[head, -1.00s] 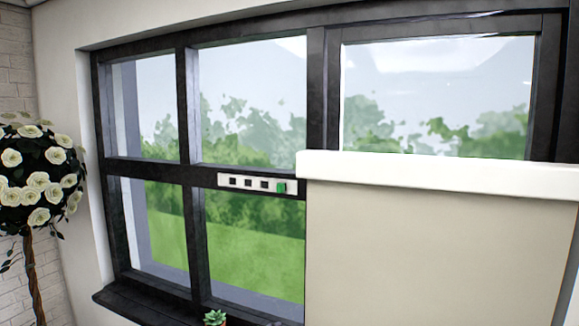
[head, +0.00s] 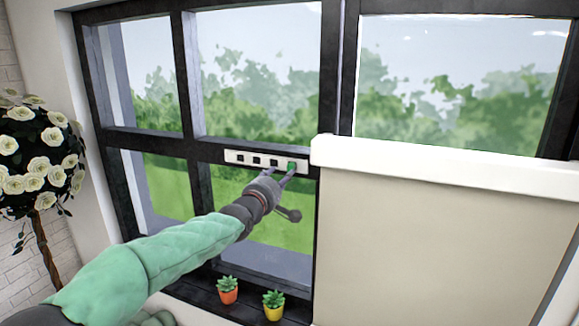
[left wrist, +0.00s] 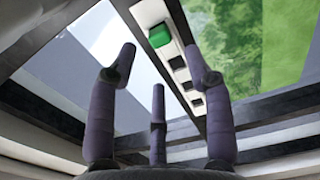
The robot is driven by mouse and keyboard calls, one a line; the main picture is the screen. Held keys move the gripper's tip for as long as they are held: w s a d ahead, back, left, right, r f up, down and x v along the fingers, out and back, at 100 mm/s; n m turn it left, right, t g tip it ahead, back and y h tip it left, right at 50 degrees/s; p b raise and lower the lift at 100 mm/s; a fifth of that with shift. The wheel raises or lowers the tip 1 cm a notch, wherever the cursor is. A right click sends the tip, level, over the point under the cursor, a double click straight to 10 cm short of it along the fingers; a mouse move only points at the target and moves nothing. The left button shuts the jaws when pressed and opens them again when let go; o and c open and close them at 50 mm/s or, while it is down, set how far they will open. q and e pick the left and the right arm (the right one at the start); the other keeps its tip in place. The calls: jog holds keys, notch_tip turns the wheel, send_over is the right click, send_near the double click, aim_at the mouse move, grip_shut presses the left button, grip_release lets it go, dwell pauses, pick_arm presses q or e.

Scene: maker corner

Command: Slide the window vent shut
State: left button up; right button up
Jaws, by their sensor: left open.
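The window vent (head: 232,157) is a white strip on the dark middle bar of the window, with several dark slots in a row. Its green slider tab (head: 291,166) sits at the strip's right end, past the slots. My left gripper (head: 279,171) is open, with its fingertips at the tab end of the vent. In the left wrist view the green tab (left wrist: 160,35) lies ahead between the spread fingers (left wrist: 158,55), and the white vent strip (left wrist: 151,14) runs past them. I cannot tell whether a finger touches the tab. My right gripper is not in view.
A beige panel with a white top ledge (head: 440,165) stands close to the right of the vent. Two small potted succulents, one orange (head: 228,296) and one yellow (head: 273,312), stand on the dark sill. A white rose tree (head: 40,150) is at far left.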

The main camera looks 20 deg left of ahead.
aim_at(289, 169)
pick_arm(q)
jog(key=shift+w+a+p, duration=0.2)
jog(key=shift+w+p, duration=0.95)
jog(key=shift+w, duration=2.35)
grip_shut()
